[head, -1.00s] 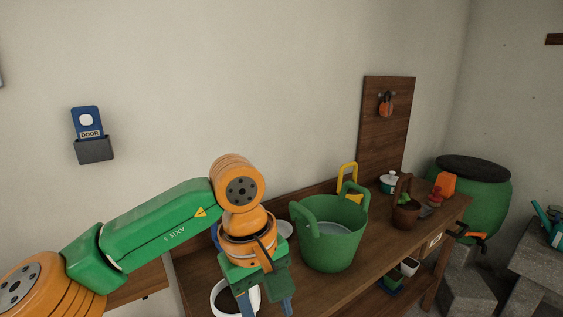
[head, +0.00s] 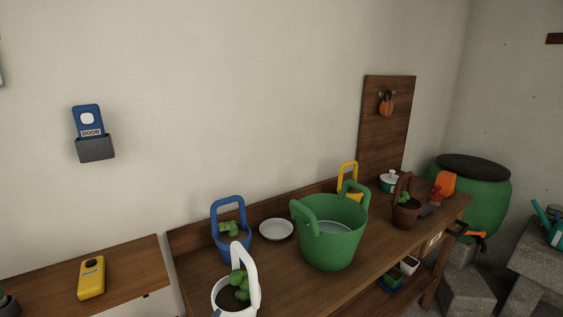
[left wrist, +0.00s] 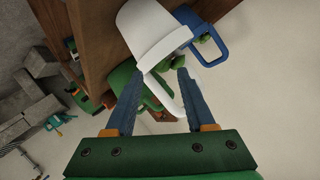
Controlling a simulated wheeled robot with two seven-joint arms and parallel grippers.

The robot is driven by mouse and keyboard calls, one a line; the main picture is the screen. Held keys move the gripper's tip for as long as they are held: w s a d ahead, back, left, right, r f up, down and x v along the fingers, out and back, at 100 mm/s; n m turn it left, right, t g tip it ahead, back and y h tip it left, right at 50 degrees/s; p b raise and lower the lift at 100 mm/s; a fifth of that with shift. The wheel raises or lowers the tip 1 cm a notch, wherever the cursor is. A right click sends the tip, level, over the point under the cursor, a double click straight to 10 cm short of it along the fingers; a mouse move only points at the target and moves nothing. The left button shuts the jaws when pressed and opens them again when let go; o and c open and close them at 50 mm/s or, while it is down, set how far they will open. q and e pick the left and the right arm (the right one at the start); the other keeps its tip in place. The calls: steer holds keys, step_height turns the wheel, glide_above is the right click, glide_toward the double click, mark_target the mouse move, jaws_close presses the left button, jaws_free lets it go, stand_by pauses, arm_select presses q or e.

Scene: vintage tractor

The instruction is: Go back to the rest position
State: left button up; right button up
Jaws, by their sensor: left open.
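In the head view the white pot (head: 225,293) holds a green plant and stands at the bench's near left. My right gripper is not in view.
The wooden bench (head: 275,262) carries a blue pot (head: 236,250), a white saucer (head: 276,230), a green tub (head: 330,245) and a brown basket (head: 405,216). A yellow device (head: 91,278) lies on the left shelf (head: 135,270). A blue door card (head: 88,120) sits in a wall holder.

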arm_select(q)
steer(key=s+a+f+n+g+y, duration=0.1)
steer(key=s+a+f+n+g, duration=0.3)
steer(key=s+f, duration=0.5)
steer(key=s+a+f+n+g+y, duration=0.1)
steer(key=s+a+f+n+g, duration=0.15)
steer(key=s+f+g, duration=0.7)
steer(key=s+f+t, duration=0.2)
steer(key=s+f, duration=0.2)
steer(key=f, duration=0.9)
steer(key=s+a+f+g, duration=0.1)
steer(key=s+f, duration=0.9)
steer(key=s, duration=0.2)
steer(key=shift+s+a+f, duration=0.15)
steer(key=shift+s, duration=0.05)
steer(key=shift+m+g, duration=0.25)
